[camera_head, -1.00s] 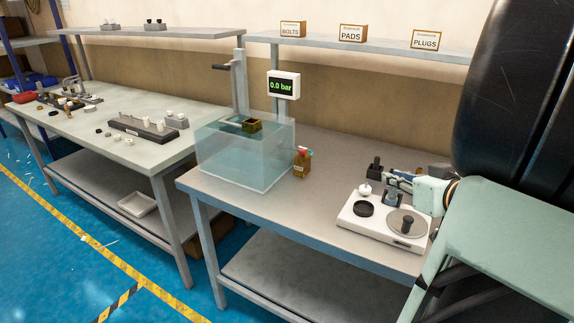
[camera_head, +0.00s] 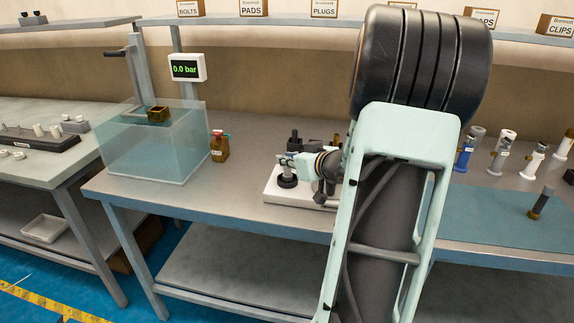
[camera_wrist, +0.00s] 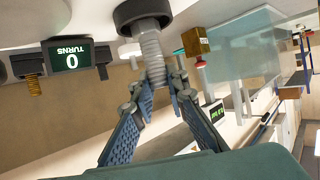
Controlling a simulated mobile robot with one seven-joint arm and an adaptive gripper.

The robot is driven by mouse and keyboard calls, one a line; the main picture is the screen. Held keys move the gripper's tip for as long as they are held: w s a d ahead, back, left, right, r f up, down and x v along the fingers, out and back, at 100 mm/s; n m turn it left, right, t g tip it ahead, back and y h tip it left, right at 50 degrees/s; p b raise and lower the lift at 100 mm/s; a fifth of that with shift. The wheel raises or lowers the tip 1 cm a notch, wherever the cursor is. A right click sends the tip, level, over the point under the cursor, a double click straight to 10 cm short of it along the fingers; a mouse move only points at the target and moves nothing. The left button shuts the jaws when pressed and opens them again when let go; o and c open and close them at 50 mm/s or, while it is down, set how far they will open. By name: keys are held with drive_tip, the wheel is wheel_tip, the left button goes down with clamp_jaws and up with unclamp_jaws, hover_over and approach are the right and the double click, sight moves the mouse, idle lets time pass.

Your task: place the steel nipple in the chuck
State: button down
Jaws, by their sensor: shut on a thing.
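The steel nipple (camera_wrist: 151,48) is a threaded grey shaft in the wrist view. Its far end meets a round black ring, the chuck (camera_wrist: 139,12); I cannot tell whether it is inside or only against it. My gripper (camera_wrist: 160,84) has its fingers closed on the nipple's near end. In the head view my gripper (camera_head: 287,160) is low over the chuck (camera_head: 287,182), on the left of a white base (camera_head: 277,197). My arm hides much of that base.
A water tank (camera_head: 150,145) with a 0.0 bar display (camera_head: 186,68) stands left, beside a small brown block (camera_head: 219,147) with a red top. A turns counter reading 0 (camera_wrist: 71,60) shows in the wrist view.

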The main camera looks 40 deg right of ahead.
drive_tip(key=shift+f, duration=0.35)
drive_tip(key=shift+f, duration=0.15)
drive_tip(key=c, duration=1.9)
unclamp_jaws()
drive_tip(key=shift+s+r, duration=0.35)
drive_tip(key=d+p+v, duration=0.1)
drive_tip(key=p+v, duration=0.2)
drive_tip(key=v, duration=0.8)
drive_tip(key=shift+s+a, duration=0.2)
drive_tip(key=shift+a, duration=0.3)
